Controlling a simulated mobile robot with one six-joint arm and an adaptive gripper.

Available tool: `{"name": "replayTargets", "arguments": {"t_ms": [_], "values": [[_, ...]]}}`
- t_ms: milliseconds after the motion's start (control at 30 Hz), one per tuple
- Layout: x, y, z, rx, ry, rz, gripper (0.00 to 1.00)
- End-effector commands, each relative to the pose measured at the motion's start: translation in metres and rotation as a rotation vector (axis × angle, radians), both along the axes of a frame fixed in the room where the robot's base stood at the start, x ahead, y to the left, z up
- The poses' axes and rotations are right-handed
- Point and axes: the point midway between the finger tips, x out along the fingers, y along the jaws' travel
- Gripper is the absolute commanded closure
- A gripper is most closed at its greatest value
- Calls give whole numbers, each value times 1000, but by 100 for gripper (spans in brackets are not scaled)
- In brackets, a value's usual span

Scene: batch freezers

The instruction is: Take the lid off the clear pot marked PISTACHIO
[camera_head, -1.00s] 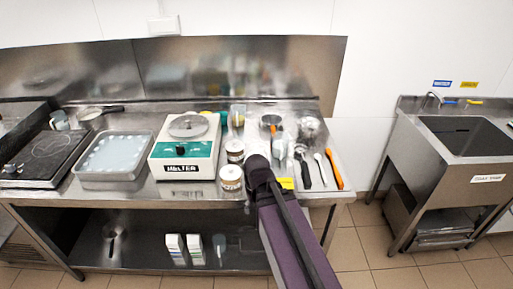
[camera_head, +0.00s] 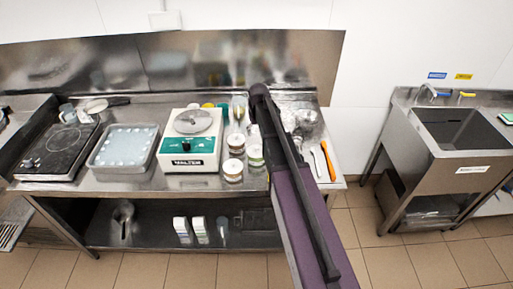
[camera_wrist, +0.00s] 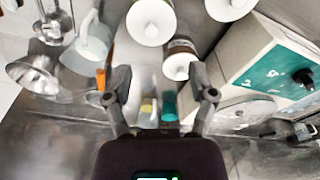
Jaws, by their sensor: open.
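Three small pots with white lids stand right of the melter in the head view: a rear one (camera_head: 236,143), a front one (camera_head: 232,171) and a right one (camera_head: 256,155). No label on them is readable, so I cannot tell which is marked PISTACHIO. In the wrist view the rear pot's lid (camera_wrist: 180,66), the right pot's lid (camera_wrist: 150,20) and the front pot's lid (camera_wrist: 229,5) show beyond the fingertips. My gripper (camera_wrist: 162,95) is open and empty, above the back of the bench. In the head view my arm hides its fingers.
The melter (camera_head: 187,162) stands close left of the pots. Yellow and teal items (camera_wrist: 168,104) stand behind. A tray (camera_head: 122,171) is farther left. The steel splashback (camera_head: 205,65) bounds the bench.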

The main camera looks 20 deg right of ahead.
Motion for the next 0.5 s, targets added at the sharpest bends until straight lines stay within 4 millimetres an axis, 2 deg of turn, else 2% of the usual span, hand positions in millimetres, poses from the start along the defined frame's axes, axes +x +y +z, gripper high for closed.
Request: {"name": "replayTargets", "arguments": {"t_ms": [33, 133, 500], "values": [[14, -5, 2, 0, -4, 5, 27], [24, -9, 3, 0, -9, 11, 27], [26, -11, 3, -1, -12, 14, 27]]}}
